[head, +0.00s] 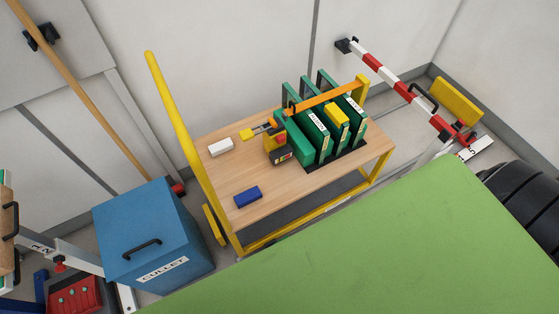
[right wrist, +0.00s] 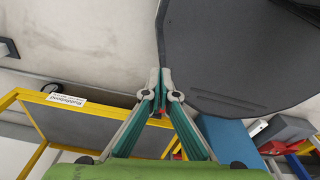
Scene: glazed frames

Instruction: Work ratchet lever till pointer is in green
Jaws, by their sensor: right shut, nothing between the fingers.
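The green glazed frames (head: 318,130) stand upright in a row on the wooden top of a yellow trolley (head: 222,182). An orange strap (head: 325,97) runs across them to a yellow post. At the strap's left end is the ratchet, with a yellow-ended lever (head: 247,134) reaching left. Below it is a small yellow and red gauge box (head: 279,152); its pointer is too small to read. My right gripper (right wrist: 162,72) shows in the right wrist view, shut and empty, touching none of these. No gripper shows in the head view.
A white block (head: 221,147) and a blue block (head: 248,196) lie on the trolley top. A blue CULLET box (head: 152,235) stands at left. A red-white barrier bar (head: 390,78) is behind right. A large green surface (head: 400,240) fills the lower right.

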